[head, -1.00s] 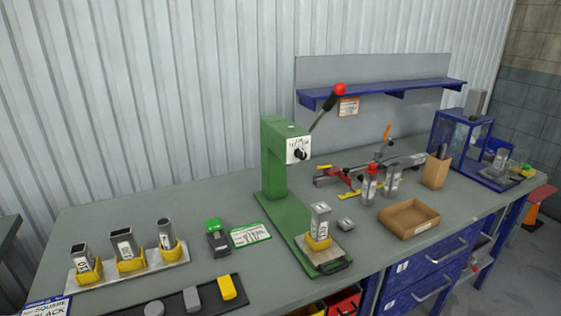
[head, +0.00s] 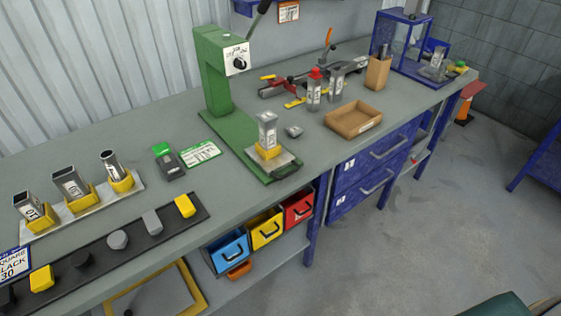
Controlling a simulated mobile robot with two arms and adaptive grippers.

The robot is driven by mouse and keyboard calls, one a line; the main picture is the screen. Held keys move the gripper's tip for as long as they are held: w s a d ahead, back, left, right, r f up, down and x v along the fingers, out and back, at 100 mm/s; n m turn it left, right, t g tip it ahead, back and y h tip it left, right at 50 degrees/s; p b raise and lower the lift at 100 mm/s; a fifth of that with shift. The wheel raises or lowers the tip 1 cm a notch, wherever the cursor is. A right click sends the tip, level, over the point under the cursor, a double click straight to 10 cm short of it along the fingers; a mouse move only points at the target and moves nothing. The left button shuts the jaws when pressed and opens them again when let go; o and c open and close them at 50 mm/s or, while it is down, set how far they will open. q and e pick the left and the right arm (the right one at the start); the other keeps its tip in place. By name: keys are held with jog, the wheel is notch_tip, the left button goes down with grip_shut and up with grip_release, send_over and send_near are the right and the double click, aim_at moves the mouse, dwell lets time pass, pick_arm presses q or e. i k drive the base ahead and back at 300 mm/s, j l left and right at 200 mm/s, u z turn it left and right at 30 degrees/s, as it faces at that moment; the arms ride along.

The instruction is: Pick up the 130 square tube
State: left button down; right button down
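Several metal tubes carry white labels; the numbers are too small to read surely, so I cannot tell which is the 130 square tube. At the left, a square tube (head: 32,207), a wider rectangular tube (head: 71,185) and a round tube (head: 113,165) stand in yellow holders on a pale rack (head: 40,233). Another square tube (head: 267,130) stands upright in a yellow holder at the green press (head: 217,85). A tube with a red top (head: 314,95) and a plain tube (head: 335,87) stand behind the cardboard tray. Neither gripper is in view.
A black strip (head: 130,255) with yellow, grey and black plugs runs along the front edge. A cardboard tray (head: 354,118), a red clamp fixture (head: 285,88) and a blue guarded box (head: 400,45) stand right. Blue drawers (head: 375,155) and coloured bins (head: 265,230) sit below.

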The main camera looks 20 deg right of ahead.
aim_at(268, 132)
jog(key=i+l, duration=0.15)
jog(key=l, duration=0.2)
jog(key=i+l, duration=0.2)
jog(key=l, duration=0.15)
jog(key=i+l+u, duration=0.1)
jog(key=l, duration=0.2)
